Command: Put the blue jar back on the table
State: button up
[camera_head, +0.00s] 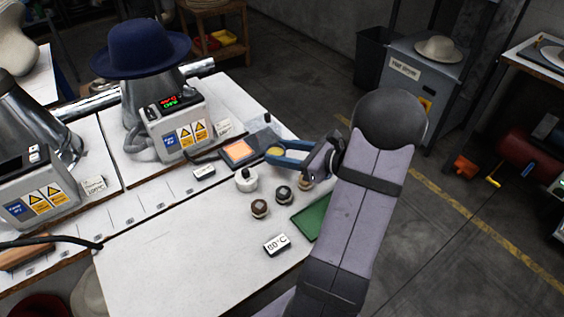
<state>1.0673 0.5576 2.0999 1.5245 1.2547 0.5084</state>
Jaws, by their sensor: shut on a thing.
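My gripper (274,154) has blue fingers, reaches in from the right and is shut on a small round thing with a pale yellow top. This is most likely the blue jar (275,151). The fingers hide its sides, so its colour and whether it touches anything below are not clear. It is at the right edge of a dark warming plate with a glowing orange surface (239,150). The white table (180,255) has bare room in front.
A white pot (246,179), a brown jar (260,208) and a dark green jar (284,194) stand near my gripper. A green mat (312,222) and an 80°C sign (277,244) lie nearer. A blue hat (141,48) sits on the press behind left.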

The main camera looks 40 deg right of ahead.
jog(key=shift+f, duration=2)
jog(key=shift+f, duration=0.1)
jog(key=o, duration=1.4)
jog(key=shift+c, duration=0.2)
jog(key=v, duration=1.2)
jog(key=shift+s+a+b, duration=0.1)
jog(key=shift+b, duration=0.3)
